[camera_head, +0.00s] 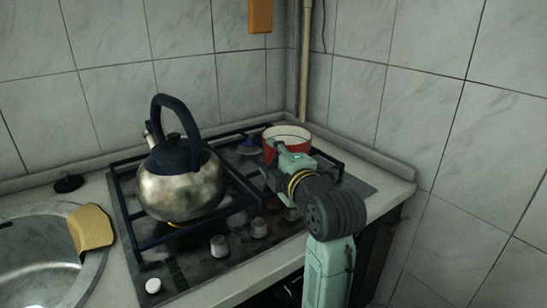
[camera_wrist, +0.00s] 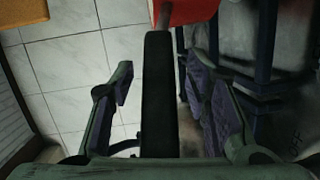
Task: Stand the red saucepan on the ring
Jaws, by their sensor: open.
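The red saucepan (camera_head: 272,146), pale inside, is at the back right of the hob (camera_head: 215,262) in the head view. My arm covers part of it, and I cannot tell what its base rests on. In the wrist view its red side (camera_wrist: 190,10) shows at the top, and its long dark handle (camera_wrist: 158,95) runs down between my fingers. My gripper (camera_wrist: 157,80) is open around the handle, with a gap on each side. A burner ring (camera_head: 249,149) shows left of the pan at the back of the hob.
A steel kettle (camera_head: 180,190) with a dark handle stands on the left of the hob. Dark pan supports (camera_head: 240,206) rise above the hob. A sink (camera_head: 35,262) with a yellow cloth (camera_head: 91,228) is at left. Tiled walls close the back and right.

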